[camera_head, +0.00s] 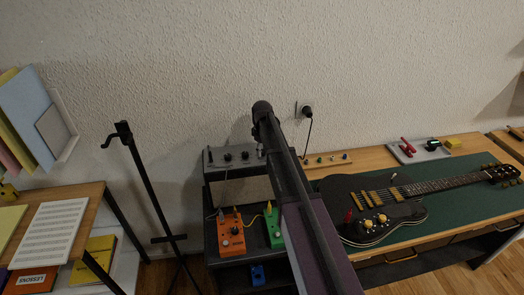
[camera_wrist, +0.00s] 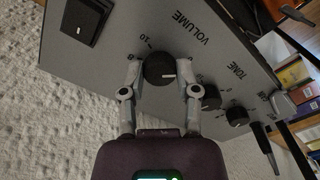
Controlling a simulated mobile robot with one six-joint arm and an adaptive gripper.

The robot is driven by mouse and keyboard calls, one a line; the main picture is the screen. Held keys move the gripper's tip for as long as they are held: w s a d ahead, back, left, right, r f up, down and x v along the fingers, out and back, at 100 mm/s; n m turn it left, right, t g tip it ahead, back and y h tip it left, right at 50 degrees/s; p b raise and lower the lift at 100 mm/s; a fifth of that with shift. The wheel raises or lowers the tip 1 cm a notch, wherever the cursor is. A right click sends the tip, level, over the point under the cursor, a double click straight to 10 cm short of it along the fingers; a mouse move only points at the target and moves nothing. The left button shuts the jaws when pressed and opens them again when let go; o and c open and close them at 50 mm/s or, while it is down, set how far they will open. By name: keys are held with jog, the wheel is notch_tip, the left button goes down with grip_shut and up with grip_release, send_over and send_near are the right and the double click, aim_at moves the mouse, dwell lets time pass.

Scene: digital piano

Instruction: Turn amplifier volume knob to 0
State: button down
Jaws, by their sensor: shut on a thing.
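The amplifier (camera_head: 215,158) stands against the wall in the head view. Its grey control panel (camera_wrist: 110,50) fills much of the wrist view, with lettering that appears upside down. The black volume knob (camera_wrist: 157,66) sits near the "VOLUME" label, with the marks 10 and 8 showing at its left. A short white line shows on the knob's face. My gripper (camera_wrist: 161,72) is shut on this knob, one finger on each side. In the head view my arm hides most of the gripper and the knob.
Two other black knobs (camera_wrist: 211,97) (camera_wrist: 237,116) sit beside it, one by "TONE". A black rocker switch (camera_wrist: 86,20) is at the panel's other end. Orange (camera_head: 231,240) and green (camera_head: 273,225) pedals stand below the amplifier. A guitar (camera_head: 370,205) lies on the right table.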

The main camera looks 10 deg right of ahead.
jog(key=shift+s+n, duration=0.1)
jog(key=shift+n, duration=0.4)
jog(key=shift+c, duration=1.7)
grip_release()
jog(key=shift+m, duration=0.6)
